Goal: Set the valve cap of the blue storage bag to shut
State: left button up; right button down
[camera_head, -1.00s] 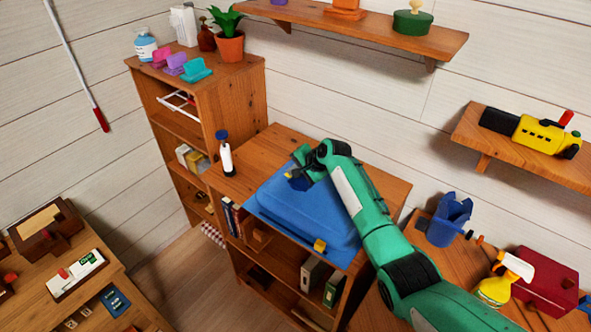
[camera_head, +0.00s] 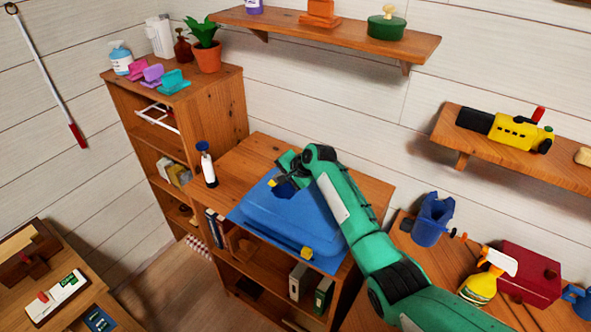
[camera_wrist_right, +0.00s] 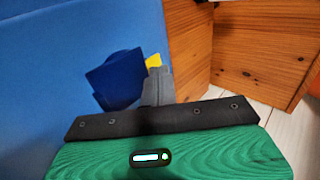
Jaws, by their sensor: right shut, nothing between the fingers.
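The blue storage bag (camera_head: 290,222) lies flat on top of a low wooden cabinet. A darker blue piece, apparently the valve cap (camera_head: 284,191), stands tilted up from the bag near its back left corner. It also shows in the right wrist view (camera_wrist_right: 114,80), with a small yellow part (camera_wrist_right: 153,61) beside it. My right gripper (camera_head: 275,183) is shut and empty at the cap. In the wrist view its grey fingers (camera_wrist_right: 158,84) are right beside the cap and partly hide the yellow part; I cannot tell whether they touch. My left gripper is not in view.
A white bottle with a dark blue top (camera_head: 207,166) stands left of the bag. A blue bucket (camera_head: 432,220) and a spray bottle (camera_head: 485,280) stand to the right. A shelf (camera_head: 340,35) hangs above.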

jog(key=b+v, duration=0.2)
jog(key=v, duration=1)
